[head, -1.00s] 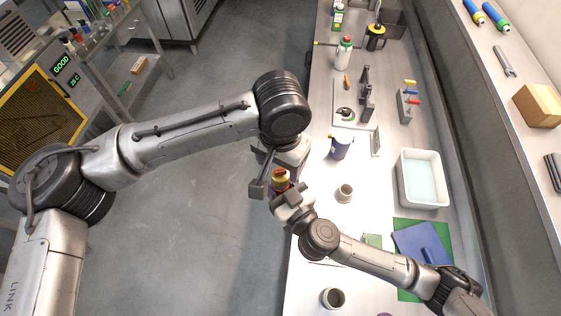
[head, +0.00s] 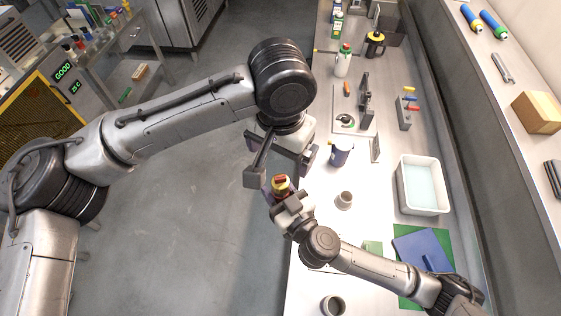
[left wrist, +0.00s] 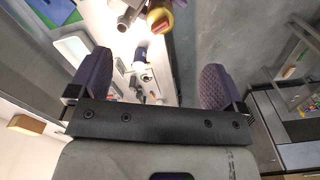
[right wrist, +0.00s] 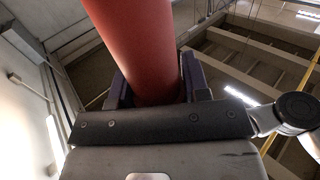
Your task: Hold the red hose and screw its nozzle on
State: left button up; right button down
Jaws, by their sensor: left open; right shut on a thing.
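The red hose (right wrist: 138,45) is a thick red cylinder between the purple-padded fingers of my right gripper (right wrist: 152,95), which is shut on it. In the head view, its upper end shows a yellow collar with a red top, likely the nozzle (head: 281,183), just above my right gripper (head: 284,198). The yellow and red end also shows at the top of the left wrist view (left wrist: 160,18). How firmly the nozzle sits on the hose cannot be told. My left gripper (head: 281,166) is open and empty, its fingers spread wide, near the nozzle but apart from it.
The bench holds a grey cup (head: 344,200), a dark blue container (head: 340,151), a white tub of liquid (head: 422,185) and a grey stand (head: 366,105). Another cup (head: 332,306) stands at the front. Open floor (head: 190,220) lies left of the bench.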

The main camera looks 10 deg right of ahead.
pick_arm(q)
jog(key=shift+r, duration=2.9)
jog(key=a+f+n+g+h, duration=0.1)
jog(key=a+f+n, duration=0.35)
jog(key=f, duration=0.45)
jog(key=a+f+n+h, duration=0.1)
jog(key=a+f+n, duration=0.35)
jog(key=f, duration=0.45)
jog(key=a+f+n+g+h, duration=0.1)
jog(key=a+f+n, duration=0.35)
jog(key=f, duration=0.55)
jog(key=s+f+m+t+h, duration=0.25)
jog(key=s+f+m, duration=0.25)
jog(key=s+f, duration=0.4)
jog(key=s+a+f+m+t+y, duration=0.1)
jog(key=s+a+y, duration=0.4)
jog(key=s+a, duration=0.9)
jog(key=shift+s+f+m+t, duration=0.25)
jog(key=shift+s+m+t, duration=0.4)
jog(key=shift+t, duration=0.4)
